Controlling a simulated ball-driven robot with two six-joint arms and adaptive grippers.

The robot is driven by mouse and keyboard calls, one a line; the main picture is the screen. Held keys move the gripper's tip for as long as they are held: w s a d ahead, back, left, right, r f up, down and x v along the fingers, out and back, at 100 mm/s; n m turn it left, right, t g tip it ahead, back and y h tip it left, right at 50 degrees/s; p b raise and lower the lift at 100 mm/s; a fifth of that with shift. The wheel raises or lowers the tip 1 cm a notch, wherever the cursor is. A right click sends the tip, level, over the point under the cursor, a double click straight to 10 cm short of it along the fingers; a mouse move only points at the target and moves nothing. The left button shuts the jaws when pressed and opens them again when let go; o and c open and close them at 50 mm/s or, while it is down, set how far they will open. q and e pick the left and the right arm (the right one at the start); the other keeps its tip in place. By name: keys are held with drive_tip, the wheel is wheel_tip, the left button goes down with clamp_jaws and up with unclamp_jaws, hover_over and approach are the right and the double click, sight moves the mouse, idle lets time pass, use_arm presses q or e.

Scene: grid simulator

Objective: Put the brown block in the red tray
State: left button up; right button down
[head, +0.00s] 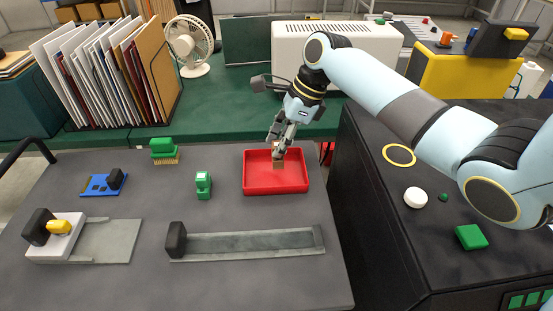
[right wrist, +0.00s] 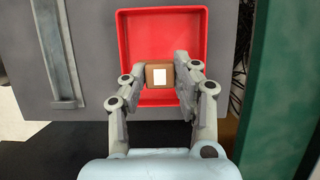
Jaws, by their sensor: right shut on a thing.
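The red tray (head: 290,188) lies on the grey table, right of its middle near the back edge. My right gripper (head: 278,150) is over the tray's back part, pointing down. It is shut on the brown block (head: 278,162), whose lower part shows between and below the fingers. In the right wrist view the brown block (right wrist: 160,75) has a white square on its top and sits between the two fingertips, within the outline of the red tray (right wrist: 162,22). I cannot tell whether the block touches the tray floor. My left gripper is not in view.
A green block (head: 203,186) stands left of the tray, and a green brush (head: 164,151) farther left. A long grey track with a black end (head: 250,243) lies in front. A black cabinet (head: 380,220) stands right of the table. The table front is mostly clear.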

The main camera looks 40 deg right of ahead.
drive_tip(key=shift+w+a+f, duration=0.2)
drive_tip(key=shift+w+f, duration=0.15)
drive_tip(key=shift+f, duration=0.05)
wheel_tip(320, 180, down, 4)
drive_tip(key=shift+r+b, duration=0.15)
drive_tip(key=shift+b, duration=0.25)
drive_tip(key=c, duration=1)
unclamp_jaws()
drive_tip(key=p+v, duration=0.2)
drive_tip(key=v, duration=1)
